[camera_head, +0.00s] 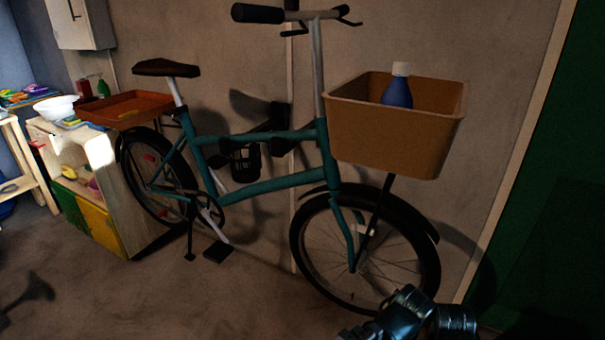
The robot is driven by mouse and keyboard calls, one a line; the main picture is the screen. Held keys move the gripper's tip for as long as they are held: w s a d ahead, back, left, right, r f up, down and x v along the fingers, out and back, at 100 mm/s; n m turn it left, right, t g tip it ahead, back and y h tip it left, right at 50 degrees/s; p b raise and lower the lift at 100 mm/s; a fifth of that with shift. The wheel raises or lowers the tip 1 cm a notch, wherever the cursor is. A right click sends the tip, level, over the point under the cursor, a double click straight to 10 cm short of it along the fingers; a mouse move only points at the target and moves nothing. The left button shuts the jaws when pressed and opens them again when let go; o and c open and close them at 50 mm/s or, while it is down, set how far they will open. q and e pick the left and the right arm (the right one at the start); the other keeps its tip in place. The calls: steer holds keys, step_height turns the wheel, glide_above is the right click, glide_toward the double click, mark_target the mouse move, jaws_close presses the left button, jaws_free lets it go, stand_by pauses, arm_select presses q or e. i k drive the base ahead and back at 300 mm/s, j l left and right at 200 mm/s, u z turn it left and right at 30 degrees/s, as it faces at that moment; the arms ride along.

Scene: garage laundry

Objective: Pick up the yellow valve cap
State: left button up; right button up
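I cannot make out a yellow valve cap anywhere in the head view. The teal bicycle (270,185) stands against the wall, and its wheel valves are too small and dark to tell. Its front wheel (365,250) is at the lower middle, partly covered by a dark part of my own arm at the bottom edge. A small yellow thing (68,172) lies on a shelf of the cabinet at the left; I cannot tell what it is. My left gripper is not in view. No fingers of my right gripper show in the picture.
A tan basket (395,138) on the bicycle's front holds a blue bottle (397,94). An orange tray (130,107) is over the rear wheel. A wooden cabinet (125,190) stands at the left, with a white bowl (57,108) near it. Open floor (150,295) lies in front.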

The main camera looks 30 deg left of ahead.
mark_target(134, 112)
steer(key=u, duration=2.05)
